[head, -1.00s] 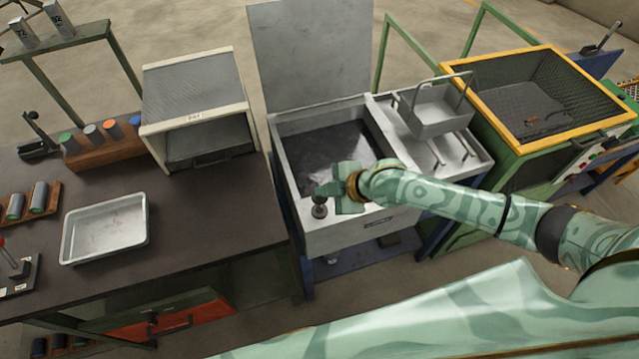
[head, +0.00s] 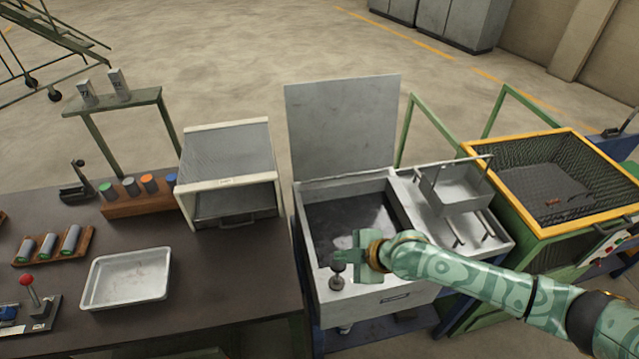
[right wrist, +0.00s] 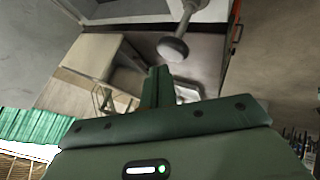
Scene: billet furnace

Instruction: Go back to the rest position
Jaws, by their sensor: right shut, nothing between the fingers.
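My right gripper (head: 358,258) is shut and empty over the front edge of the grey tank (head: 312,268). It is just to the right of a dark round knob (head: 337,277) at the tank's front left corner. In the right wrist view the closed fingers (right wrist: 158,86) point toward the knob (right wrist: 172,48), with nothing between them. I cannot tell whether the gripper touches the knob. My left gripper is in neither view.
The tank's lid (head: 343,120) stands upright behind dark liquid (head: 350,222). A small metal basket (head: 458,190) sits on the drain board to the right, beside a yellow-rimmed mesh bin (head: 485,190). On the left, a dark bench (head: 215,285) holds a metal tray (head: 128,278) and a box-shaped furnace (head: 225,165).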

